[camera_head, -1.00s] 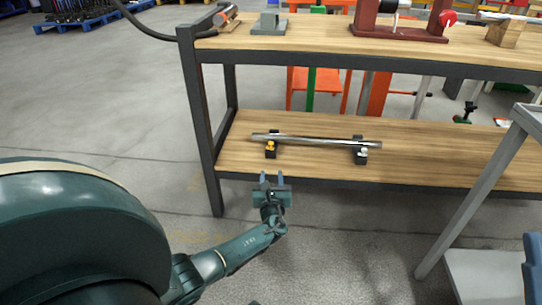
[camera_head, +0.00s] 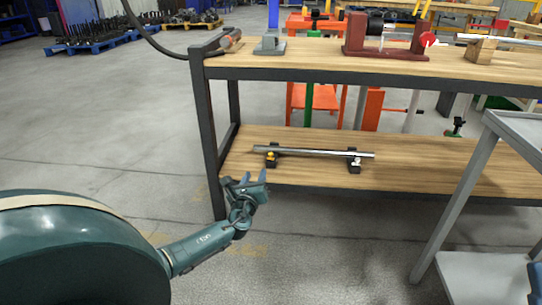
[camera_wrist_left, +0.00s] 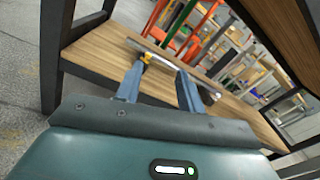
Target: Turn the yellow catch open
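The yellow catch (camera_head: 270,156) is a small knob on a black block at the left end of a metal bar (camera_head: 315,152) on the lower shelf. A second black block with a pale catch (camera_head: 355,163) holds the bar's right part. My left gripper (camera_head: 246,181) is open and empty at the shelf's front edge, left of the yellow catch and nearer the camera. In the left wrist view the catch (camera_wrist_left: 146,57) shows just beyond the tip of the left-hand finger, apart from it. My right gripper is not recognisable in view.
The lower shelf (camera_head: 420,170) is bare to the right of the bar. The upper shelf (camera_head: 310,60) hangs above it, with a dark leg (camera_head: 207,140) at the left. A grey cart (camera_head: 470,180) stands at the right front.

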